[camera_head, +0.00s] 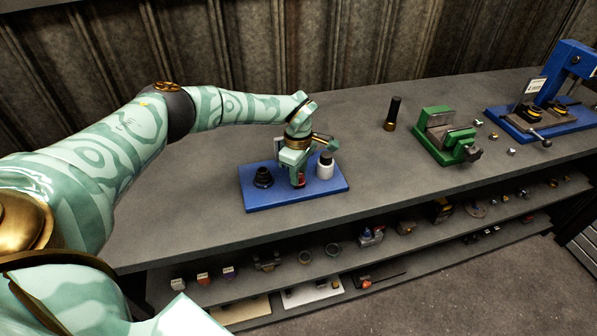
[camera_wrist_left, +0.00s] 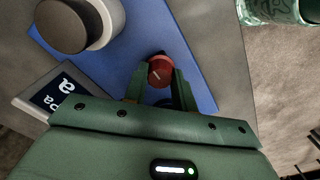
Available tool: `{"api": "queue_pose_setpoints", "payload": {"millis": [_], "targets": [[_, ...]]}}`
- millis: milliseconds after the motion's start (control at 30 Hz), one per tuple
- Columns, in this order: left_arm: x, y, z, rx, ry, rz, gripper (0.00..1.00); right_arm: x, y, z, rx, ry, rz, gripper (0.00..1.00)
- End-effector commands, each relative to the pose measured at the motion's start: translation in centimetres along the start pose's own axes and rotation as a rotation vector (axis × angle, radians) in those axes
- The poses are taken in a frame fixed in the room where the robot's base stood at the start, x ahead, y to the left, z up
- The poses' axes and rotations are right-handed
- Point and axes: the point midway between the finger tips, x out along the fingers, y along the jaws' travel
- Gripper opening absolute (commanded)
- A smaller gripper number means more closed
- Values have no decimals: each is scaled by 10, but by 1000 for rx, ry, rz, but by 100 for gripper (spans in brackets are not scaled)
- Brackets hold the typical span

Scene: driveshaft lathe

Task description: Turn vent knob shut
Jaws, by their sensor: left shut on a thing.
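The vent knob is a small red knob with a pale line on its top. In the head view the knob (camera_head: 301,179) shows low at the front of a blue base plate (camera_head: 262,203) on the bench. In the left wrist view the knob (camera_wrist_left: 160,72) sits between the fingertips. My left gripper (camera_head: 298,180) comes down from above and is shut on it; the same gripper (camera_wrist_left: 160,78) shows in the wrist view with a finger on each side of the knob. The fingers hide the knob's sides. My right gripper is not in view.
On the plate stand a black fitting (camera_head: 263,178) at left and a white cylinder with a dark top (camera_head: 325,166) at right. A black cylinder (camera_head: 392,113), a green vise (camera_head: 442,135) and a blue press (camera_head: 560,90) stand further right. The bench left of the plate is clear.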

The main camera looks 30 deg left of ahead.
Motion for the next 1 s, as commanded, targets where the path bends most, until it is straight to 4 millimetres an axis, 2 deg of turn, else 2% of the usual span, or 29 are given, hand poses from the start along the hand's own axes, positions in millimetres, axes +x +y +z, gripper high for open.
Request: {"api": "queue_pose_setpoints", "payload": {"millis": [33,100,367,467,567,900,1000], "targets": [[0,1,-1,1,1,3,32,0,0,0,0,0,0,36],[0,1,-1,1,1,3,49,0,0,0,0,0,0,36],[-1,0,0,0,0,1,49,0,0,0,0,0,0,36],[-7,1,0,0,0,3,49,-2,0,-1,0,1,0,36],[-23,1,-1,0,0,5,49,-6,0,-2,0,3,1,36],[-114,1,0,1,0,6,49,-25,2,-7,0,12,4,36],[-135,1,-1,-1,0,5,49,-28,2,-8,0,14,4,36]]}}
